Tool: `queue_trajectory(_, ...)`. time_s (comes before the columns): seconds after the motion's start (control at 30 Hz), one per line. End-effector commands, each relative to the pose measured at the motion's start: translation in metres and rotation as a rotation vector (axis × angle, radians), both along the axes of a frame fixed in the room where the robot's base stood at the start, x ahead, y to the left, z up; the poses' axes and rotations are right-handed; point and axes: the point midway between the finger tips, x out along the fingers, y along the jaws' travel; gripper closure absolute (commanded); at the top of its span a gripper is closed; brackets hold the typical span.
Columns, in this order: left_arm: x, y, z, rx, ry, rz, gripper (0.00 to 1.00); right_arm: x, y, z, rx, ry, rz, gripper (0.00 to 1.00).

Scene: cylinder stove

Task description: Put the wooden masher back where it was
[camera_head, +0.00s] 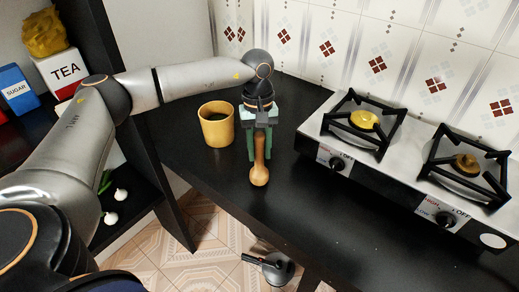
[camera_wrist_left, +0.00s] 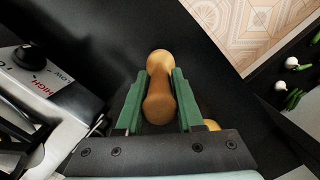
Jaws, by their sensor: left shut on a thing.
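The wooden masher (camera_head: 259,174) is a light brown piece with a rounded end. My left gripper (camera_head: 260,145) has green fingers and is shut on it above the black counter. In the left wrist view the masher (camera_wrist_left: 160,98) lies between the two green fingers of the left gripper (camera_wrist_left: 158,95), its rounded end pointing away from the wrist. Whether the masher touches the counter is hard to tell. A yellow cup (camera_head: 216,127) stands on the counter just left of the gripper, apart from it, with a dark inside. My right gripper is not in view.
A two-burner stove (camera_head: 352,160) stands on the counter to the right, against the tiled wall (camera_head: 340,40). A dark shelf at left holds a TEA box (camera_head: 62,72) and a SUGAR box (camera_head: 16,88). The black counter (camera_head: 215,180) is clear in front of the cup.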

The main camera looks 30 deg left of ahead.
Motion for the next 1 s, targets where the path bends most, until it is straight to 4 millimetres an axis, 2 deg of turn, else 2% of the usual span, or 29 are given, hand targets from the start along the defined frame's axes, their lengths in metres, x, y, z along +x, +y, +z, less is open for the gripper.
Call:
queue_trajectory(0.43,0.0,-0.0004,-0.0102,-0.001,-0.001,0.001,1.0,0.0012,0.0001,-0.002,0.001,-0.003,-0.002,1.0)
queue_trajectory(0.47,0.0,-0.0003,-0.0095,-0.001,-0.001,0.001,0.61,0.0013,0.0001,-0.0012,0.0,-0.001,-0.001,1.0)
queue_trajectory(0.5,0.0,-0.0003,-0.0088,-0.001,-0.001,0.001,0.57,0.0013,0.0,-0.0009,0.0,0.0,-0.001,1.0)
queue_trajectory(0.7,-0.0001,-0.0003,-0.0087,-0.001,-0.001,0.001,0.34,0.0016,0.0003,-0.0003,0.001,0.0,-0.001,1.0)
queue_trajectory(1.0,0.0001,-0.0002,-0.0055,-0.001,-0.002,0.001,0.34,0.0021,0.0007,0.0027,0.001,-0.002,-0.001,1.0)
